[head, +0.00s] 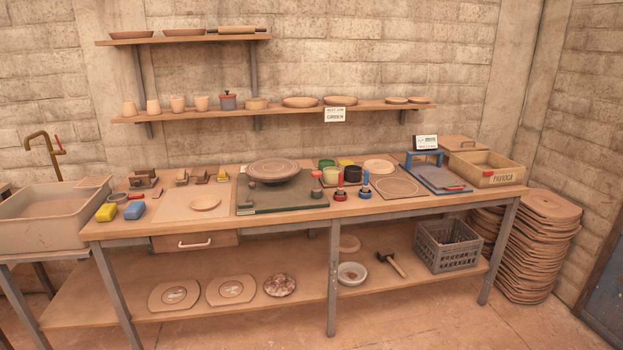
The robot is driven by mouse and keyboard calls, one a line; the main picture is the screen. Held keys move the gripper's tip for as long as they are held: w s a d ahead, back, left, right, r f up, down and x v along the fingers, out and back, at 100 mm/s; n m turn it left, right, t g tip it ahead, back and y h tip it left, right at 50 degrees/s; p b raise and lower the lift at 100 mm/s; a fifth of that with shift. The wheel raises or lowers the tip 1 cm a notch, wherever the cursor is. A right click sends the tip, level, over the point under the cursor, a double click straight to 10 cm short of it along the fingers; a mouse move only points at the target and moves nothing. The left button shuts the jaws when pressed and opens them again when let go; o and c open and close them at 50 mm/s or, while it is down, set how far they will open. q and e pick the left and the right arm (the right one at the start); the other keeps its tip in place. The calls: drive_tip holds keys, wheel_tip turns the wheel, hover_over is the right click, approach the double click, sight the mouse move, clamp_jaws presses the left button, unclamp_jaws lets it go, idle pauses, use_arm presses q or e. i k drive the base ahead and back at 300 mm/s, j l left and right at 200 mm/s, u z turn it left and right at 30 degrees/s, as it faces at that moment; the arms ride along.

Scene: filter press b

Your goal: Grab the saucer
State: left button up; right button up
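Other flat clay dishes could also be saucers: a round one (379,166) lies at the back of the bench, and two small ones (397,100) sit at the right end of the lower wall shelf. Neither of my grippers shows in the head view.
The wooden workbench (400,205) holds a wheel-like round disc (273,171) on a dark board, sponges (106,212), red and blue stamp-like tools (340,190), and a wooden crate (487,178). A sink (45,215) stands left.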

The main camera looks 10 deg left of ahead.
sight(208, 202)
drive_tip(key=i+l+u, duration=0.2)
drive_tip(key=i, duration=0.4)
drive_tip(key=i+u, duration=0.25)
drive_tip(key=i, duration=0.4)
drive_tip(key=l, duration=0.1)
